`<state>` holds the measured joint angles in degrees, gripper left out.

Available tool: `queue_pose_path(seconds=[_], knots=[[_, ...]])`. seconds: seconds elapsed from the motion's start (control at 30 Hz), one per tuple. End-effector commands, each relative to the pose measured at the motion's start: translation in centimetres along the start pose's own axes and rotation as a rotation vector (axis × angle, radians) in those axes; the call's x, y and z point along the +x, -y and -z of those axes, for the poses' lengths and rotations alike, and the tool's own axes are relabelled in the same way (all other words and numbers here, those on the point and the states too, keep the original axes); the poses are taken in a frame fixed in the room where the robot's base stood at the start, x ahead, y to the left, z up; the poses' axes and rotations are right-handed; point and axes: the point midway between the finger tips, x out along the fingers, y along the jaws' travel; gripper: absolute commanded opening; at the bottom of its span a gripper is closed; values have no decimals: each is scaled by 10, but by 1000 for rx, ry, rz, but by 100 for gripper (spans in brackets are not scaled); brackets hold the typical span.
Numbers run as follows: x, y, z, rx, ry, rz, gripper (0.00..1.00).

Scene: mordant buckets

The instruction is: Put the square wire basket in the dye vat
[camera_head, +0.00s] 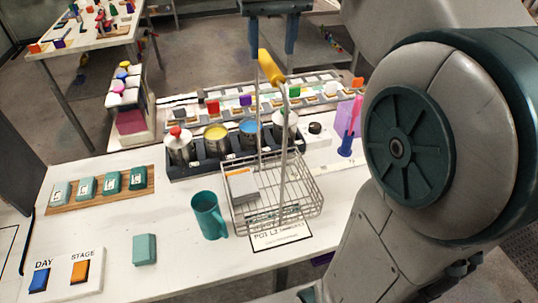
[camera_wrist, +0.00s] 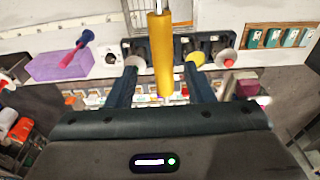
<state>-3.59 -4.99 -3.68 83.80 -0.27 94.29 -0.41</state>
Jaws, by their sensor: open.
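The square wire basket (camera_head: 310,190) stands upright on a printed outline on the white table, with a grey-and-white block (camera_head: 243,187) inside. Its tall wire bail rises to a yellow handle (camera_head: 271,67). My gripper (camera_head: 272,50) is open and empty at the top of the handle. In the wrist view, the yellow handle (camera_wrist: 161,55) appears between the spread fingers (camera_wrist: 162,85), with no visible contact. Behind the basket, a dark rack holds metal pots, including a yellow-topped one (camera_head: 217,138) and a blue-topped one (camera_head: 250,130). I cannot tell which vessel is the dye vat.
A teal mug (camera_head: 208,216) stands close left of the basket. A red-knobbed pot (camera_head: 178,146) stands in the rack. A purple block (camera_head: 346,112) is at the right, near my arm.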

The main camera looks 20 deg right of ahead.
Motion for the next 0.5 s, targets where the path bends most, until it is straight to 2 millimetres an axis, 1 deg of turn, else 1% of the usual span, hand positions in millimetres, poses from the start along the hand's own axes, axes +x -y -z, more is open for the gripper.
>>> queue_pose_path(seconds=[0.03, 0.1, 0.33, 0.5], knots=[[8, 0, 0, 1, 2, 0, 48], [16, 0, 0, 1, 2, 0, 48], [28, -1, 0, 4, 0, -1, 48], [48, 3, -2, 4, 2, -1, 48]])
